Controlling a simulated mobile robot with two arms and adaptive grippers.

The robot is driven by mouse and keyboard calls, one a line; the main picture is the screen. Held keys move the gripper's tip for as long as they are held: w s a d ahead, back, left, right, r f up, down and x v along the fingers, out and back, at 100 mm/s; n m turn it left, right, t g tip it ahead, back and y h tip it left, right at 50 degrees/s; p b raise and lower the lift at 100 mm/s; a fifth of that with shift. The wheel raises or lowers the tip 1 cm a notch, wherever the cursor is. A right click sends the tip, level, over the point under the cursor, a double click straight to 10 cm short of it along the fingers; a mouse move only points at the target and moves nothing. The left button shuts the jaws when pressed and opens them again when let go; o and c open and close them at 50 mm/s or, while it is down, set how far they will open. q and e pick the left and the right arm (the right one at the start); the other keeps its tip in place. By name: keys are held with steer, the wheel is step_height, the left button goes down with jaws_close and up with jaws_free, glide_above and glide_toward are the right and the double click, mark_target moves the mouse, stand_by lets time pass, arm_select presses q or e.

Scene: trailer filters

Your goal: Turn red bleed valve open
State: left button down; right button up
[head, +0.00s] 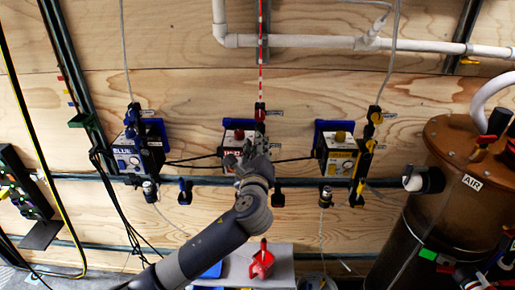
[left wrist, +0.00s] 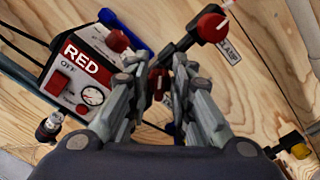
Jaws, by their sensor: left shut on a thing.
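The red filter unit (head: 229,143) is mounted on the plywood wall in the middle of the head view. Its box, marked RED (left wrist: 82,62), has a gauge and a red knob on top (left wrist: 118,40) in the left wrist view. A small red valve knob (left wrist: 157,82) sits right of that box, between the fingers of my left gripper (left wrist: 155,85). The fingers are shut on this knob and partly hide it. In the head view my left gripper (head: 250,152) covers the right side of the unit. My right gripper is not in view.
Another red knob (left wrist: 210,27) on a black fitting stands just beyond my fingers. A blue unit (head: 127,158) is to the left and a yellow unit (head: 338,152) to the right. A copper-coloured tank (head: 440,210) stands at far right. A grey box (head: 240,268) is below.

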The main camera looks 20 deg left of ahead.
arm_select(q)
steer(key=shift+a+f+n+b, duration=0.15)
steer(key=shift+n+b, duration=0.4)
steer(key=shift+n, duration=1.1)
steer(key=shift+f+n+b, duration=0.25)
steer(key=shift+n+b, duration=0.3)
steer(key=shift+n, duration=1.15)
steer(key=shift+a+f+n+b, duration=0.15)
steer(key=shift+n+b, duration=0.4)
steer(key=shift+n, duration=1.1)
steer(key=shift+d, duration=0.1)
steer(key=c, duration=1.5)
jaws_free()
steer(key=shift+c, duration=0.2)
steer(key=shift+s, duration=0.2)
steer(key=v, duration=1.1)
steer(key=shift+s, duration=0.35)
steer(key=shift+d, duration=0.15)
